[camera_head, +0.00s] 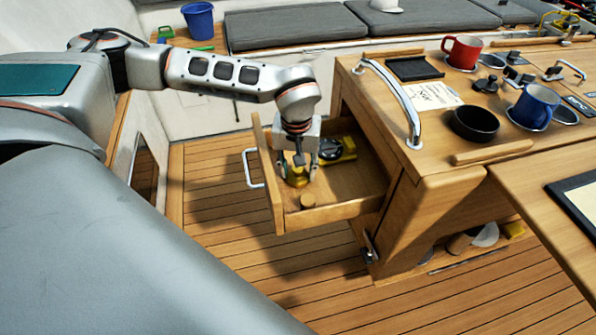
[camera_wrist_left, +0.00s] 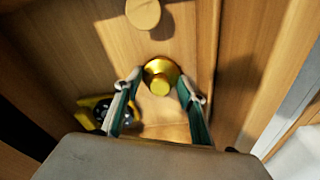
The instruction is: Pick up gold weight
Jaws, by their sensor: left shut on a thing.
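The gold weight (camera_head: 295,178) is in the open wooden drawer (camera_head: 330,210), near its front panel. In the left wrist view the gold weight (camera_wrist_left: 160,77) is a round, shiny piece with a narrower knob, between the two fingertips. My left gripper (camera_head: 303,170) reaches down into the drawer and is shut on the weight; its fingers (camera_wrist_left: 160,90) flank it on both sides. In the head view the fingers partly hide the weight, and I cannot tell whether it touches the drawer floor. My right gripper is not in view.
A small round wooden piece (camera_head: 307,201) lies near the weight. A yellow and black item (camera_head: 342,150) lies deeper in the drawer. The chart table beside it has a metal grab rail (camera_head: 398,100), a red mug (camera_head: 462,52) and a blue mug (camera_head: 534,106). The floor left of the drawer is clear.

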